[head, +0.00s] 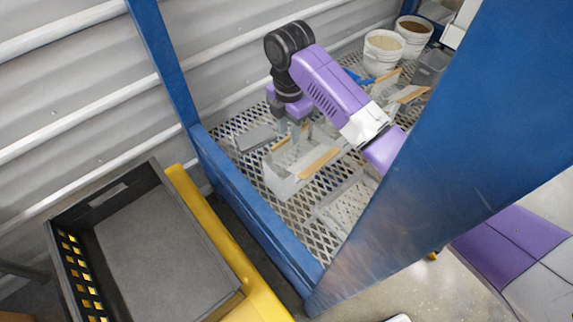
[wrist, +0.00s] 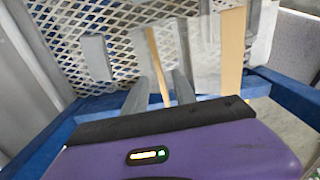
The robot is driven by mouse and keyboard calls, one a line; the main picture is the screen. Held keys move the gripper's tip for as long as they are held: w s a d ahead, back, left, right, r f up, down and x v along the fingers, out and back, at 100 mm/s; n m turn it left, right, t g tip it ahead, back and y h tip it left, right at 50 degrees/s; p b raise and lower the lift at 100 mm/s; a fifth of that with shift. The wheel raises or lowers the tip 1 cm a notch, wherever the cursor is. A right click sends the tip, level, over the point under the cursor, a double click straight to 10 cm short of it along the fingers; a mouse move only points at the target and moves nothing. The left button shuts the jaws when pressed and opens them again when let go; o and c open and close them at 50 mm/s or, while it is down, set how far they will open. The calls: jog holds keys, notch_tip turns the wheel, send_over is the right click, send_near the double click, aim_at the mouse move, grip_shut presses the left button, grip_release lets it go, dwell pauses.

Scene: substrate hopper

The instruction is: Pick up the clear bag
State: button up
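A clear, box-like thing (head: 287,184) with two tan strips along its top sits on the mesh deck inside the blue frame. It may be the clear bag; I cannot tell for sure. My gripper (head: 293,145) points down over its left part. In the wrist view my gripper (wrist: 160,92) has its two grey fingers apart, with one tan strip (wrist: 157,65) running between them. The other tan strip (wrist: 232,50) is to the right of the fingers. Whether the fingers touch the strip is not clear.
A similar clear thing with tan strips (head: 408,96) stands farther back. Two white buckets (head: 382,55) (head: 413,36) stand behind it. A blue post (head: 440,150) crosses the right side. A dark empty crate (head: 150,240) sits outside the frame beside a yellow bar (head: 215,235).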

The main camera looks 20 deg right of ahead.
aim_at(290, 150)
jog(key=f, duration=0.5)
jog(key=shift+d+f+b, duration=0.1)
jog(key=shift+d+b, duration=0.2)
jog(key=shift+b, duration=0.05)
grip_shut()
dwell(1.1)
